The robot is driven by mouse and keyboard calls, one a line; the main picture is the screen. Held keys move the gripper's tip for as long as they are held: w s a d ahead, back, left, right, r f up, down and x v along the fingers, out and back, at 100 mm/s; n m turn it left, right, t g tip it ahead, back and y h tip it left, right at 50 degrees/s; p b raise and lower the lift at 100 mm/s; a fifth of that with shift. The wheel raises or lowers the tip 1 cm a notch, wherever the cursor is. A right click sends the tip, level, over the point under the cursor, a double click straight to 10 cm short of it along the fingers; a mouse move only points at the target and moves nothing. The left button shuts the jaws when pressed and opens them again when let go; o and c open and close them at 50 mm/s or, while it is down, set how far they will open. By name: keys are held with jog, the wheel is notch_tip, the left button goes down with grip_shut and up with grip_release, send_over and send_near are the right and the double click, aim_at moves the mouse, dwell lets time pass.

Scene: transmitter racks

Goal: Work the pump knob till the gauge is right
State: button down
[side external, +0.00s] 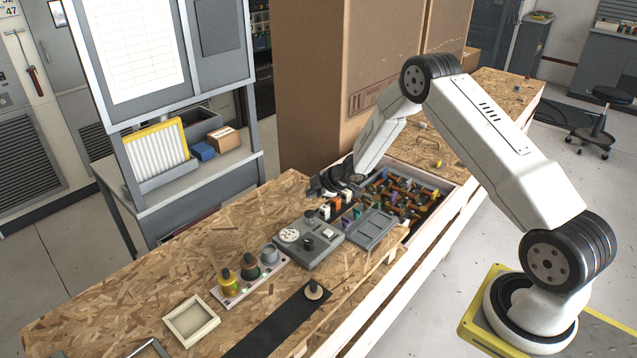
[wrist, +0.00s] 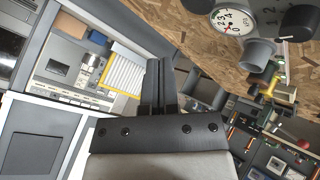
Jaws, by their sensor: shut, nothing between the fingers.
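A grey control box (side external: 318,250) stands on the chipboard bench. Its round white gauge (side external: 289,235) also shows in the wrist view (wrist: 232,21); it has a red needle, but the reading is too small to be sure of. A black knob (side external: 309,244) sits beside the gauge; a black knob also shows at the wrist view's upper right (wrist: 297,22). No label tells me which control is the pump knob. My gripper (side external: 322,188) is beyond the box, above the bench's far edge, apart from the knob. Its fingers (wrist: 160,66) are shut and empty.
A sorting tray (side external: 410,200) of coloured parts lies right of the box. A rack with several knobbed pegs (side external: 250,277), a shallow empty tray (side external: 191,321) and a black mat (side external: 275,326) are nearer. A tall cardboard box (side external: 330,80) stands behind my gripper.

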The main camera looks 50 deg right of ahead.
aim_at(310, 212)
jog(key=shift+f, duration=1.95)
jog(key=shift+f, duration=1.45)
dwell(2.4)
jog(key=shift+r, duration=1.4)
jog(key=shift+r, duration=0.2)
jog(key=shift+r, duration=2.35)
